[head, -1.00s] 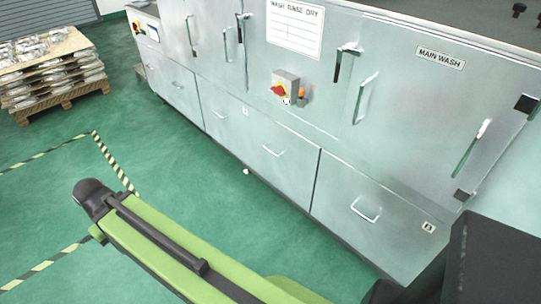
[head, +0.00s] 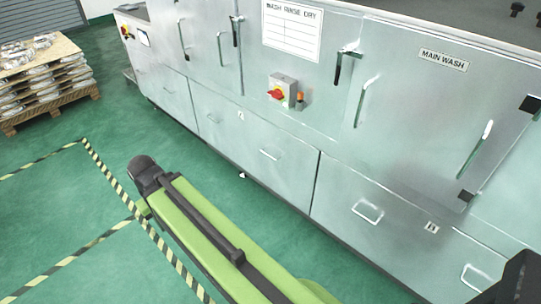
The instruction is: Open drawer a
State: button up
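The drawer a (head: 238,140) is a wide grey metal front, low on the washing machine, with a small label that seems to read A near its upper middle. It has two bar handles, a left handle (head: 212,119) and a right handle (head: 270,154). It looks shut, its front flush with its neighbours. My green arm crosses the lower middle of the head view, over the floor in front of the machine. My gripper is not in view, so its opening and its place relative to the handles cannot be seen.
To the right, drawer B (head: 385,232) is also shut. A loaded pallet (head: 55,98) stands at the left. Green floor with striped tape (head: 110,183) lies clear before the machine.

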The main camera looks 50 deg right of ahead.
aim_at(289, 166)
jog(key=i, duration=0.95)
jog(key=u, duration=0.05)
